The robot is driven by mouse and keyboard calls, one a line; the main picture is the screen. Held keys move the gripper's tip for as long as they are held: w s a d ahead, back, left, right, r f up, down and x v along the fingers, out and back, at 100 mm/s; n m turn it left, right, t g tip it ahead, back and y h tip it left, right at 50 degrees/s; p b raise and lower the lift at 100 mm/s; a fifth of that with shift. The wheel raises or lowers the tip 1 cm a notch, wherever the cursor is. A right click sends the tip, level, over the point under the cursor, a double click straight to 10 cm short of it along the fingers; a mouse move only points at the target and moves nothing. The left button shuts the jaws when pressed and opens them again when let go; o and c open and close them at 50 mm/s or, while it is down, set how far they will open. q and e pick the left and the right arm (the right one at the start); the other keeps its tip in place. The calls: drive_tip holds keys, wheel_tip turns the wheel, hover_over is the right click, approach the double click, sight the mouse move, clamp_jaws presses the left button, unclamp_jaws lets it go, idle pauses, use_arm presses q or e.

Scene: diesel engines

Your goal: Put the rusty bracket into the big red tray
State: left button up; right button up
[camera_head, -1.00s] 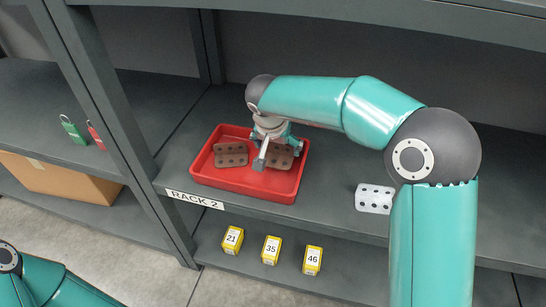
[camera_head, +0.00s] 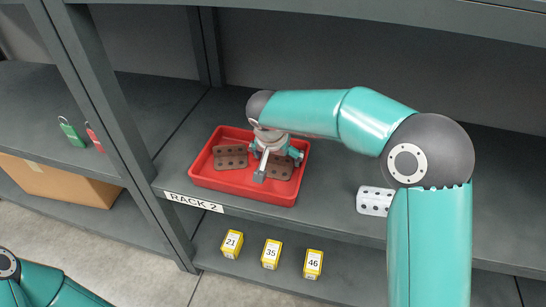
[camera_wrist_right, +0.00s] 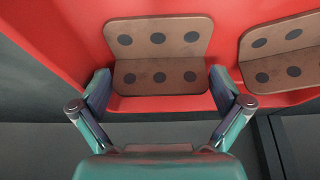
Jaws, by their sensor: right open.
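Two rusty brackets, brown angled plates with dark holes, are in the big red tray (camera_head: 240,186). One rusty bracket (camera_head: 230,158) sits in its left part. The other rusty bracket (camera_head: 284,172) is in its right part, partly hidden by my right gripper (camera_head: 275,160). In the right wrist view this bracket (camera_wrist_right: 158,62) lies between the spread fingers of my right gripper (camera_wrist_right: 161,90), with gaps at its sides. The neighbouring bracket (camera_wrist_right: 284,55) shows at the right there. My right gripper is open. My left gripper is out of view; only part of that arm shows.
A pale bracket with dark holes (camera_head: 374,201) lies on the shelf right of the tray. Yellow numbered boxes (camera_head: 271,254) stand on the lower shelf. A rack post (camera_head: 118,135) rises left of the tray. A green padlock (camera_head: 71,132) and a red padlock (camera_head: 95,138) lie further left.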

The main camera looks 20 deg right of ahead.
sight(272, 177)
drive_tip(key=p+v, duration=0.2)
drive_tip(key=v, duration=1)
drive_tip(key=shift+p, duration=0.4)
drive_tip(key=shift+s, duration=0.1)
